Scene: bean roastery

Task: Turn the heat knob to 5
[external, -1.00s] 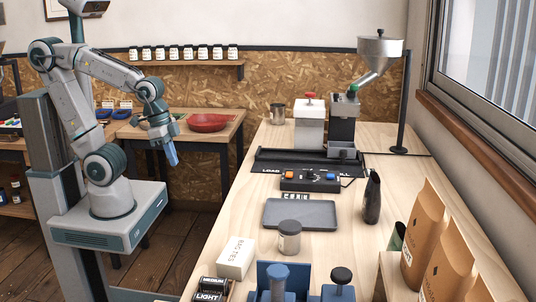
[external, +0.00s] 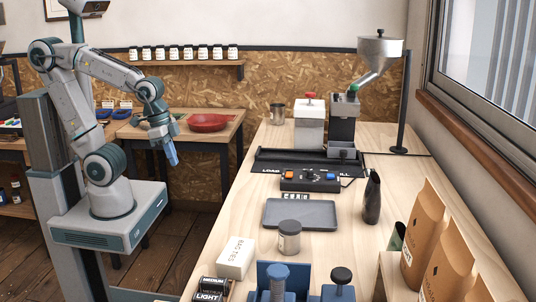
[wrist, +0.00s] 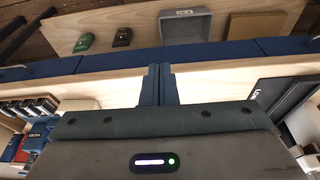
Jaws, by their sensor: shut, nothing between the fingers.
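A dark control box (external: 311,180) sits on the wooden bench, with an orange knob or button (external: 289,174) at its left and a blue one (external: 331,176) at its right. Which of them is the heat knob I cannot tell, and its markings are too small to read. My gripper (external: 174,160) hangs to the left of the bench, well away from the box, pointing down. In the wrist view my gripper (wrist: 158,84) has its fingers together with nothing between them. The control box does not show clearly there.
A grey tray (external: 300,214), a jar (external: 289,238) and a white box (external: 236,258) stand nearer on the bench. A dark bottle (external: 372,197) is right of the control box. Behind it stand a white canister (external: 310,124) and a hopper (external: 380,47).

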